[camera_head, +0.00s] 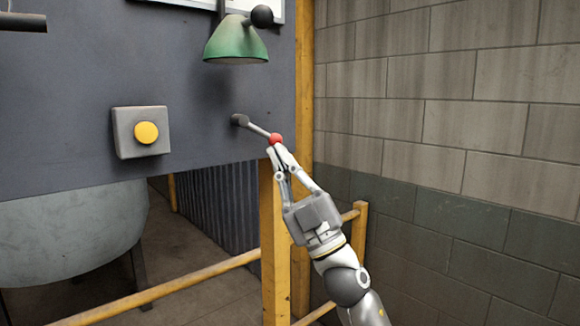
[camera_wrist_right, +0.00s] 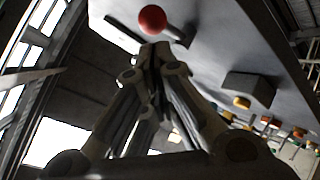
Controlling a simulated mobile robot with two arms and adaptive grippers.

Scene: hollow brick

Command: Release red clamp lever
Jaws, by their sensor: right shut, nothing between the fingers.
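The clamp lever is a grey rod (camera_head: 256,130) with a red ball knob (camera_head: 275,139) at its end, coming out of the dark grey panel. It points down and to the right in the head view. My right gripper (camera_head: 275,150) is shut with its fingertips just below the red knob; whether they touch it I cannot tell. In the right wrist view the red knob (camera_wrist_right: 152,19) shows just beyond the closed fingertips (camera_wrist_right: 154,50), with nothing between them. My left gripper is not in view.
A grey box with a yellow button (camera_head: 146,133) sits on the panel (camera_head: 70,90) to the left. A green bell-shaped part with a black ball (camera_head: 236,42) hangs above the lever. Yellow posts and rails (camera_head: 274,240) stand below, and a block wall (camera_head: 450,130) is to the right.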

